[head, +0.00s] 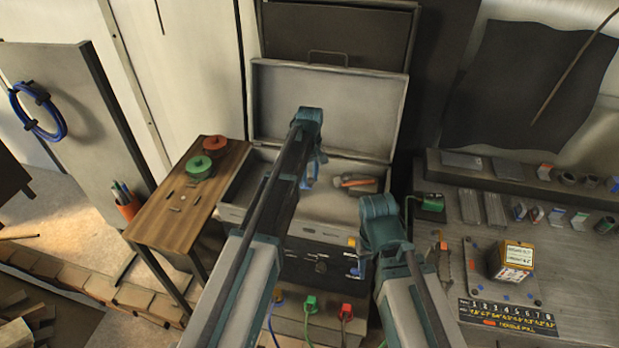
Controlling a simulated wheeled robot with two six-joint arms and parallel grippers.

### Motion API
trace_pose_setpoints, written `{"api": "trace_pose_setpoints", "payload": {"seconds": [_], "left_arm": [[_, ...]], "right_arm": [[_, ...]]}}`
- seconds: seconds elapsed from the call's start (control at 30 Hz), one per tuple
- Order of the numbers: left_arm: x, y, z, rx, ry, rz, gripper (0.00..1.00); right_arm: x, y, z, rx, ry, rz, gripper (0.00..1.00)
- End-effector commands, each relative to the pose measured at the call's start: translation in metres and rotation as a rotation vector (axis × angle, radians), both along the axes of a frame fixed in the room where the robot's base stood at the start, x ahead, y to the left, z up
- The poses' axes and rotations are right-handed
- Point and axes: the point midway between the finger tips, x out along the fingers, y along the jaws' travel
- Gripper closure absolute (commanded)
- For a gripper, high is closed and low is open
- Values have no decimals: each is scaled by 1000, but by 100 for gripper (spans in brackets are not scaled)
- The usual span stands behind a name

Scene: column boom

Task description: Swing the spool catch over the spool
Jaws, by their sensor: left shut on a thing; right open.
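The case (237,216) stands with its lid raised at the centre. Inside it, right of my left gripper, lies a dark part with an orange end (357,181); it may be the spool, but I cannot tell for sure. My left gripper (309,181) reaches down into the case and is shut on a small blue part, apparently the spool catch, mostly hidden by the wrist. I cannot tell if it touches the spool. My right gripper (364,264) is open in front of the case's right side, largely hidden by its own wrist.
A wooden side table (176,227) at left holds a green disc (199,167) and a red disc (215,144). The metal bench (520,235) at right holds a small box (511,260) and several small items. Plugs and cables hang below the case's front panel.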

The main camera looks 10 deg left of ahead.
Motion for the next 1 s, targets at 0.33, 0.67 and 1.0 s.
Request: {"api": "trace_pose_setpoints", "payload": {"seconds": [0.33, 0.67, 1.0], "left_arm": [[1, 0, 0, 0, -1, 5, 100], [1, 0, 0, -1, -1, 4, 34], [0, 0, 6, 0, 0, 3, 34]], "right_arm": [[0, 0, 0, 0, 0, 0, 50], [0, 0, 0, 0, 0, 0, 50], [0, 0, 6, 0, 0, 0, 50]]}}
